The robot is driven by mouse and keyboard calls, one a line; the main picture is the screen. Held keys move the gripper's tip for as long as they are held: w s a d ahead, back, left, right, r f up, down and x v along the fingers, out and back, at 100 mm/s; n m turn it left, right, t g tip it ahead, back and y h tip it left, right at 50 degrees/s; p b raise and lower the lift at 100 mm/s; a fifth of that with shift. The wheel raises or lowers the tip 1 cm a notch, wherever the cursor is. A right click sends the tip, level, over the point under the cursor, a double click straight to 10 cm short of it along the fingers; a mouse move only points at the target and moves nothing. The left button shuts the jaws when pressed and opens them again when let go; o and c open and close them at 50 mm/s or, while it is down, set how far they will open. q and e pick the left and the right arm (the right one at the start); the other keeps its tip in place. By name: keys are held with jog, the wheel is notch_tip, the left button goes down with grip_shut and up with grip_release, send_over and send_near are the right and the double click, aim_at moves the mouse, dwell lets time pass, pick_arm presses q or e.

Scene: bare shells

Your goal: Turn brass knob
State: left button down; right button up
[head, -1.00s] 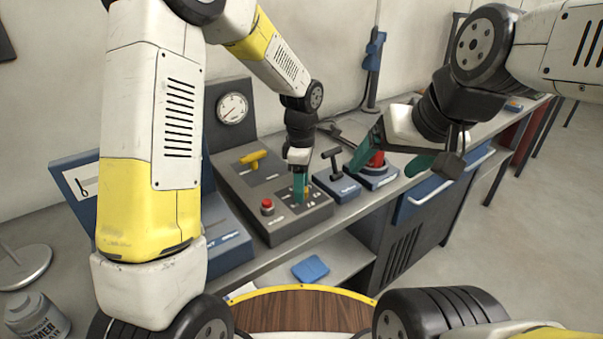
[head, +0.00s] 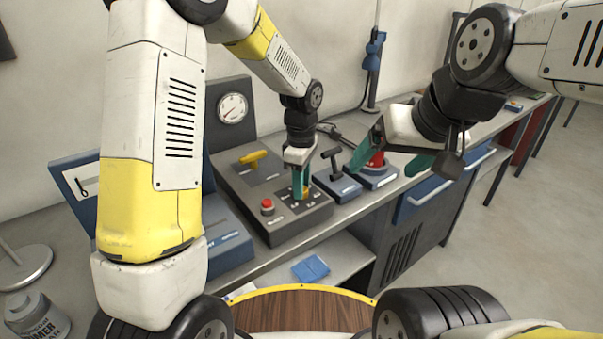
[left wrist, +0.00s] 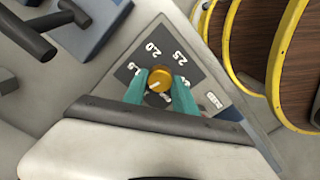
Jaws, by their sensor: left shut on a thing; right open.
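The brass knob (left wrist: 160,79) is a round golden knob on a dark dial plate marked with numbers such as 2.0 and 2.5, seen in the left wrist view. In the head view only a small part of the knob (head: 306,191) shows beside my fingers. My left gripper (head: 300,190) reaches down onto the grey control panel with its green fingers shut on the knob; in the left wrist view the fingers (left wrist: 160,92) sit on either side of it. My right gripper (head: 397,155) is open and empty, in the air above the right part of the bench.
The panel (head: 262,222) also bears a red button (head: 267,206), a yellow T-handle (head: 255,159) and a gauge (head: 232,108). A black lever on a blue base (head: 337,190) and a red button on a blue base (head: 377,172) stand close right of my left gripper.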

pick_arm(q)
jog(key=m, duration=1.1)
jog(key=shift+m, duration=0.4)
jog(key=m, duration=1.1)
jog(key=shift+w+r+m, duration=0.1)
jog(key=shift+m, duration=0.3)
jog(key=m, duration=1)
jog(key=shift+m, duration=0.4)
jog(key=m, duration=1.1)
